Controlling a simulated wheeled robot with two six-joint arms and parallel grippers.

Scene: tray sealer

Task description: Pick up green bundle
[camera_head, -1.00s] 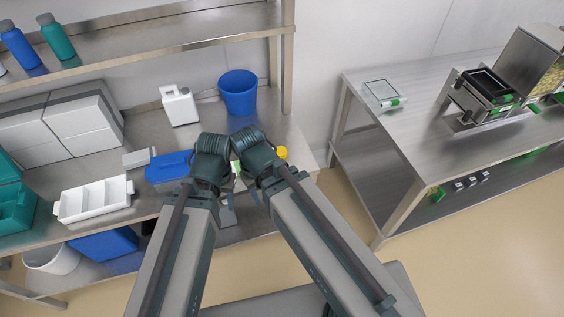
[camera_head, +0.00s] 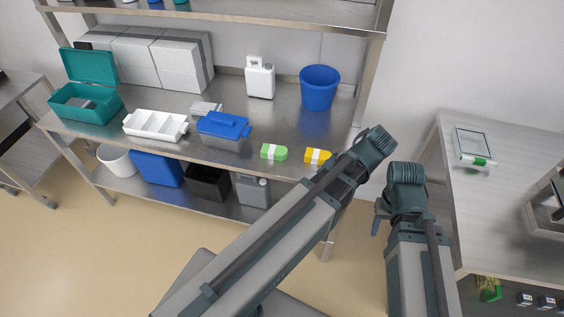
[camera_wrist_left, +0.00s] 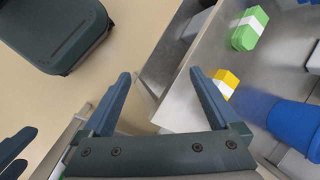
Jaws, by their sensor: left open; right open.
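The green bundle (camera_head: 274,152), with a white band, lies on the steel shelf table near its front edge. It also shows at the top right of the left wrist view (camera_wrist_left: 248,30). A yellow bundle (camera_head: 317,156) lies to its right. In the left wrist view my left gripper (camera_wrist_left: 160,74) is open and empty, with the bundles beyond and to the right of its fingers. In the head view its fingers are hidden behind its own wrist. My right gripper (camera_head: 381,220) is open, right of the shelf table and away from the bundles; its fingers are partly hidden.
Left of the green bundle are a blue lidded container (camera_head: 223,125), a white divided tray (camera_head: 155,126) and a teal case (camera_head: 85,108). A blue bucket (camera_head: 320,88) and a white canister (camera_head: 260,78) stand behind. A second table (camera_head: 500,210) stands at right.

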